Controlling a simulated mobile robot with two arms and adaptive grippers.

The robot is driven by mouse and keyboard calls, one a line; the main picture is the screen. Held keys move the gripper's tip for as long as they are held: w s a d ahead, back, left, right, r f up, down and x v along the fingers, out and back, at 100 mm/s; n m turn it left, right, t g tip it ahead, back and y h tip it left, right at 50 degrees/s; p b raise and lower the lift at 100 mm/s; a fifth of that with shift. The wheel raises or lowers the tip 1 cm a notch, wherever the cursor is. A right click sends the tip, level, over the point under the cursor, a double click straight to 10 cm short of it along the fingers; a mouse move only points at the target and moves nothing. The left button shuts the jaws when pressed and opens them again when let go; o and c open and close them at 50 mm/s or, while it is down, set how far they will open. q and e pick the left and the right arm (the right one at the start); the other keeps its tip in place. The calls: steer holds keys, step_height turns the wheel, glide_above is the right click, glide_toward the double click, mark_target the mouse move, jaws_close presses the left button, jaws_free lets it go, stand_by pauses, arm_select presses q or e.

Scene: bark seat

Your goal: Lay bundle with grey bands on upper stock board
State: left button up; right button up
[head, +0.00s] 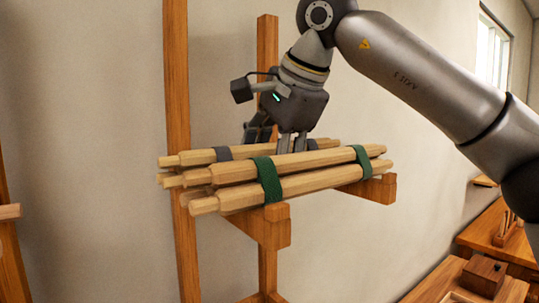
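The bundle with grey bands (232,153) is several pale wooden rods, partly hidden behind a second bundle with green bands (310,172). Both lie roughly level, side by side, at the height of two wooden bracket arms (276,230) on the upright rack; any board beneath them is hidden. My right gripper (277,138) points down at the grey-banded bundle from above. One finger is on its far side and the other goes down between the two bundles. The fingertips are hidden, so I cannot tell whether they press on the rods. My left gripper is not in view.
Two wooden posts (178,90) stand close to the wall behind the bundles. Another wooden piece (264,298) shows lower on the rack. A workbench with a small wooden block (484,275) is at lower right. The space in front of the rack is clear.

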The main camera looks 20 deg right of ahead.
steer(key=shift+r, duration=0.1)
steer(key=c, duration=1)
steer(key=shift+r+p, duration=0.65)
steer(key=shift+r, duration=2.85)
steer(key=shift+s+d, duration=0.1)
